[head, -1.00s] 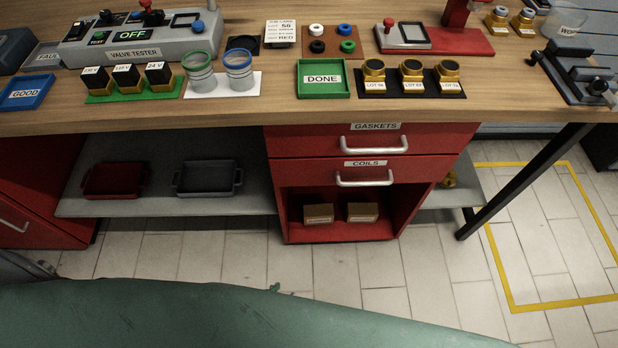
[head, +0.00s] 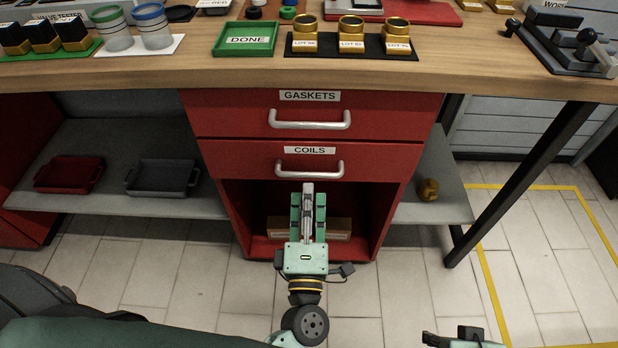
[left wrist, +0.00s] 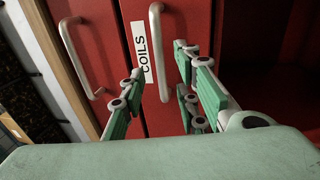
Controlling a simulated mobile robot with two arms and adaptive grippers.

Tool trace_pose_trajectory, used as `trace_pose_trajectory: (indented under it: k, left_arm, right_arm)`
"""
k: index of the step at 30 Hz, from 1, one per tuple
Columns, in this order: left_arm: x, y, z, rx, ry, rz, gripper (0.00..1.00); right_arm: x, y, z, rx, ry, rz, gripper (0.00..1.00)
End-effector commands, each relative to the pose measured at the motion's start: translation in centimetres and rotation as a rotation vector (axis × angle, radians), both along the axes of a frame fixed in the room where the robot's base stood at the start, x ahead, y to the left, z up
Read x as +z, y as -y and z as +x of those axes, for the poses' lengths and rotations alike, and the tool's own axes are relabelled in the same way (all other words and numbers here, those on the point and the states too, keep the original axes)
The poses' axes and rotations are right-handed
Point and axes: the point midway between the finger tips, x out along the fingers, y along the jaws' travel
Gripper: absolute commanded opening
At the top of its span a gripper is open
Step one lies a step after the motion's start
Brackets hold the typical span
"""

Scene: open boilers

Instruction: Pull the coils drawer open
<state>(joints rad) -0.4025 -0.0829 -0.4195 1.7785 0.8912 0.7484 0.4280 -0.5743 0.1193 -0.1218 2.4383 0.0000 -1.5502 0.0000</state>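The coils drawer (head: 225,155) is a red drawer front with a COILS label and a silver bar handle (head: 310,173). It sits shut, below the gaskets drawer (head: 225,110). My left gripper (head: 308,190) points at the coils handle from just below and in front of it. In the left wrist view, its fingers (left wrist: 158,62) are spread, with the coils handle (left wrist: 157,30) between them in the picture. I cannot tell whether they touch it. My right gripper (head: 460,338) shows only partly at the bottom edge, and its fingers cannot be made out.
The wooden bench top (head: 150,75) overhangs above the drawers. A green DONE tray (head: 246,51) and gold parts stand on it. Below the drawers is an open red compartment with a cardboard box (head: 335,229). A grey shelf (head: 120,200) holds two trays. A dark bench leg (head: 520,180) stands at right.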

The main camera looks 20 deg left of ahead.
Motion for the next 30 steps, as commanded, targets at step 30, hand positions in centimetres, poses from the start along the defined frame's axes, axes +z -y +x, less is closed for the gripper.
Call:
trace_pose_trajectory:
  k: [30]
  left_arm:
    - [1.2, -1.6, 5.9, -0.002, -0.002, 0.004, 0.06]
  right_arm:
    - [0.4, 0.0, -0.1, 0.0, 0.002, 0.0, 0.4]
